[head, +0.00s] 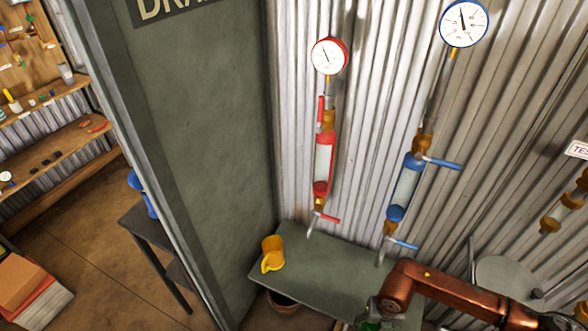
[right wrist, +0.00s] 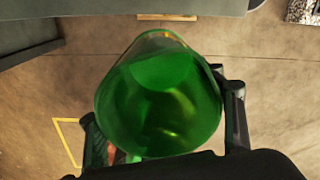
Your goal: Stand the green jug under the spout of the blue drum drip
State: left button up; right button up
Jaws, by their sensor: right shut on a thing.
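The green jug (right wrist: 155,95) fills the middle of the right wrist view, seen from above into its mouth. My right gripper (right wrist: 165,125) is shut on it, with dark finger parts on both sides. In the head view only a sliver of the green jug (head: 369,325) shows at the bottom edge, below my copper right arm. The blue drum drip (head: 404,185) hangs on the corrugated wall, with blue levers and a blue gauge. Its spout (head: 381,257) points down over the green-grey shelf (head: 330,275). The jug is in front of the shelf, apart from the spout. My left gripper is out of view.
A red drum drip (head: 323,165) hangs left of the blue one. A yellow jug (head: 272,255) stands on the shelf's left part. A grey panel (head: 205,130) bounds the left side. The shelf top under the blue spout looks clear. A round grey lid (head: 508,275) is at right.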

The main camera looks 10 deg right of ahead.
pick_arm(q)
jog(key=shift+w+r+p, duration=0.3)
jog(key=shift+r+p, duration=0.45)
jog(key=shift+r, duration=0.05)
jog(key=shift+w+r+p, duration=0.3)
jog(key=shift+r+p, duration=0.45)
pick_arm(e)
jog(key=w+a+r+m, duration=0.1)
jog(key=a+r+m, duration=0.3)
jog(key=r+m, duration=0.6)
jog(key=w+a+r+m, duration=0.2)
jog(key=r+m, duration=0.7)
jog(key=m, duration=1.3)
jog(key=shift+w+a+r+m, duration=0.2)
jog(key=shift+a+r+m, duration=0.2)
jog(key=shift+a, duration=0.5)
